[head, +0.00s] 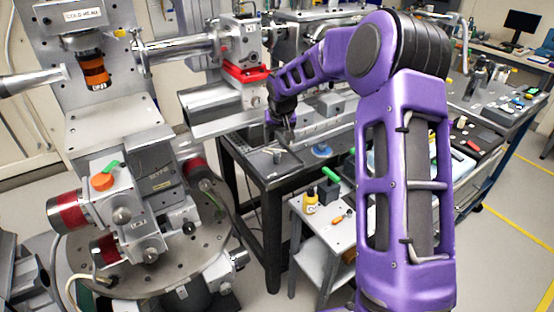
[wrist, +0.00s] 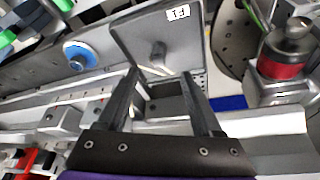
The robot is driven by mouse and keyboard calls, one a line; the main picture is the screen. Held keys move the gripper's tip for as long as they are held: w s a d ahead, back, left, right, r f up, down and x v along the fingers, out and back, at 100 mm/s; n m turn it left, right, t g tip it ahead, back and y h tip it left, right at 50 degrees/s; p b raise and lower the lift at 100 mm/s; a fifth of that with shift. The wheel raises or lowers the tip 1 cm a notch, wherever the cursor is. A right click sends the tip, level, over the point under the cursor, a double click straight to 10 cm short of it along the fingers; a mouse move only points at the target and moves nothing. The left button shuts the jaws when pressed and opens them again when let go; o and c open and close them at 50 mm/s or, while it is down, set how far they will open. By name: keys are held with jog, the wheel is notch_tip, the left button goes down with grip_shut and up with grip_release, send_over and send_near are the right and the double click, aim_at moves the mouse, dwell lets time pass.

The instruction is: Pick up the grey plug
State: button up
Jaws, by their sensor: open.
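The grey plug (wrist: 157,52) is a small cylinder on a flat grey tray (wrist: 133,35) with a white label. In the head view the plug (head: 277,156) shows as a small grey stub on the tray (head: 257,163) at the corner of the dark table. My gripper (wrist: 161,73) is open and empty. Its two fingers point toward the tray, with the plug just beyond and between the tips in the wrist view. In the head view my gripper (head: 281,126) is above the tray, apart from the plug.
A blue round part (wrist: 80,55) lies beside the tray; it also shows in the head view (head: 322,150). A rotary stage (head: 140,262) with motors stands to the left.

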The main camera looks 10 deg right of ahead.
aim_at(277, 153)
jog(key=x, duration=0.9)
jog(key=shift+w+d+f, duration=0.15)
jog(key=shift+w+f, duration=0.05)
jog(key=shift+f, duration=0.05)
grip_shut()
